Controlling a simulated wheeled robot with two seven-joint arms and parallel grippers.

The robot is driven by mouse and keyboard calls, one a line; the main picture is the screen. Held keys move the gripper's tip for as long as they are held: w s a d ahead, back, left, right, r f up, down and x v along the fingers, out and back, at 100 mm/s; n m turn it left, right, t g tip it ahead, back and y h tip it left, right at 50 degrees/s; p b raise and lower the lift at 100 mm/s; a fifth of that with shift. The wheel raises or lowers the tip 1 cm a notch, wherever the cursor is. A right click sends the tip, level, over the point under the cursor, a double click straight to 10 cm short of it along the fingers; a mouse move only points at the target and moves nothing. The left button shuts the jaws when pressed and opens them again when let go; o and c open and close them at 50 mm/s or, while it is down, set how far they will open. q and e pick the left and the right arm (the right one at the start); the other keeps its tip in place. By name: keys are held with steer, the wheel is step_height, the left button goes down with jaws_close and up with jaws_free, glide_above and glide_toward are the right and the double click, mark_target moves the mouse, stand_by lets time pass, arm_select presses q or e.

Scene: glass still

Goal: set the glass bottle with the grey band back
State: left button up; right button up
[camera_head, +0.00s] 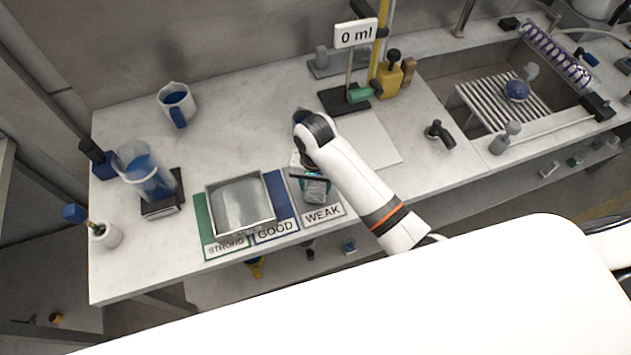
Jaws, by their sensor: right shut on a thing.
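My right arm reaches in from the lower right, and its gripper (309,177) points down over the WEAK mat at the bench's front. It is shut on a small glass bottle (316,192), which looks grey with a hint of teal. The arm and the gripper hide the bottle's top. I cannot tell whether its base touches the mat (323,214). My left gripper is not in view.
A metal tray (208,208) lies over the STRONG and GOOD mats.

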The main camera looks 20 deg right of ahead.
steer(key=shift+f, duration=0.3)
steer(key=o, duration=1.4)
steer(key=shift+c, duration=0.2)
step_height(320, 180, up, 5)
steer(key=shift+w+r+b, duration=0.1)
steer(key=shift+w+b, duration=0.05)
steer(key=shift+b, duration=0.4)
step_height(320, 180, up, 5)
steer(key=p, duration=0.3)
steer(key=shift+w+r+b, duration=0.1)
steer(key=shift+w+b, duration=0.05)
steer(key=shift+b, duration=0.35)
steer(key=shift+r, duration=0.75)
steer(key=shift+s, duration=0.25)
